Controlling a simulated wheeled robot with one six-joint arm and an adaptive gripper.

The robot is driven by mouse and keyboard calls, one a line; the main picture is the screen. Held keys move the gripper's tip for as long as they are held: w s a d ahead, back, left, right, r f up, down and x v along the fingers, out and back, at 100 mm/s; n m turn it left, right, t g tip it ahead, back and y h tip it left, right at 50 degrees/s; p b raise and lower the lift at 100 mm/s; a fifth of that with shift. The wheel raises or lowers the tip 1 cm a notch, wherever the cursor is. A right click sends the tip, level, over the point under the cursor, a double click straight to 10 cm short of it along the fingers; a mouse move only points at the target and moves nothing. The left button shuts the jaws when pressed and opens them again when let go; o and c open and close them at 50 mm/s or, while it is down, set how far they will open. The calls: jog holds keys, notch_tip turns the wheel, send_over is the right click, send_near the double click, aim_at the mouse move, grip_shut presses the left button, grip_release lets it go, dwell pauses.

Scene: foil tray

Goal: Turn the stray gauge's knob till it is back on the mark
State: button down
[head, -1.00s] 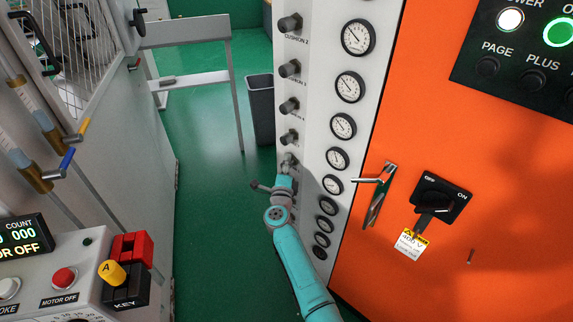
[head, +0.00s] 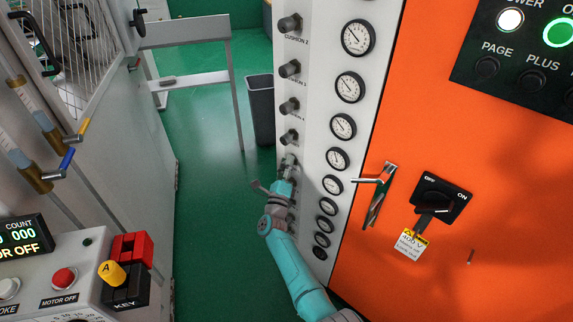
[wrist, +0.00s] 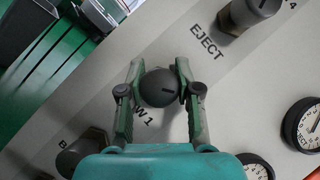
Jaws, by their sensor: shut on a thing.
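My gripper (wrist: 160,76) is shut on a dark round knob (wrist: 161,89) with a line mark on its face, one finger on each side. The label under it is partly hidden and reads "W 1". In the head view my gripper (head: 288,167) is at the column of knobs on the pale panel, and mostly hides the held knob. Gauges run down the panel to the right of the knobs, one of them (head: 332,185) near my gripper's height. In the wrist view one gauge (wrist: 304,126) is at the right edge. The needles are too small to read for certain.
The EJECT knob (wrist: 252,14) is up and right of the held one, and another knob (wrist: 83,152) is lower left. An orange cabinet (head: 480,190) with a handle and rotary switch stands right. A grey bin (head: 261,108) stands on the green floor at left.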

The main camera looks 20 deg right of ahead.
jog(key=shift+m+h, duration=0.4)
jog(key=shift+m, duration=0.4)
jog(key=c, duration=0.8)
grip_release()
jog(key=v, duration=1.2)
jog(key=shift+f, duration=0.1)
dwell(1.0)
